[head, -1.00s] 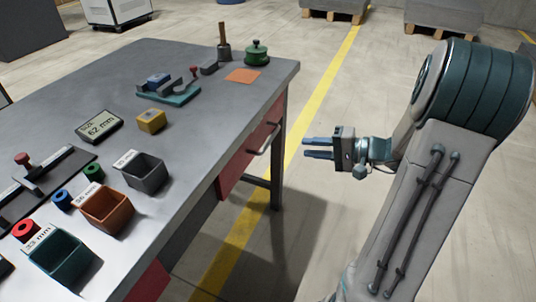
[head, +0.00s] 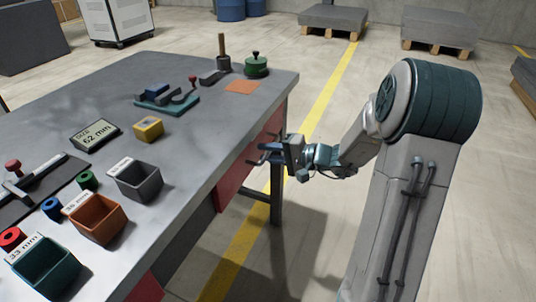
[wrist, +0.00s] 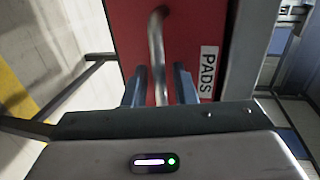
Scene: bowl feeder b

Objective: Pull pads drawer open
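The pads drawer has a red front (wrist: 188,35) with a white label reading PADS (wrist: 208,70); in the head view its red face (head: 232,185) is under the table's right edge. Its grey bar handle (wrist: 156,45) shows in the wrist view. My gripper (wrist: 160,88) is open, with one finger on each side of the handle and a gap to each. In the head view my gripper (head: 262,153) is at the drawer front, partly overlapping the handle. The drawer looks shut. Whether the fingers touch the drawer face cannot be told.
The grey table (head: 190,135) holds a green bin (head: 48,268), an orange bin (head: 97,220), a grey bin (head: 137,182), a teal fixture (head: 168,104) and a green lidded pot (head: 257,67). A table leg (head: 277,200) stands near my gripper.

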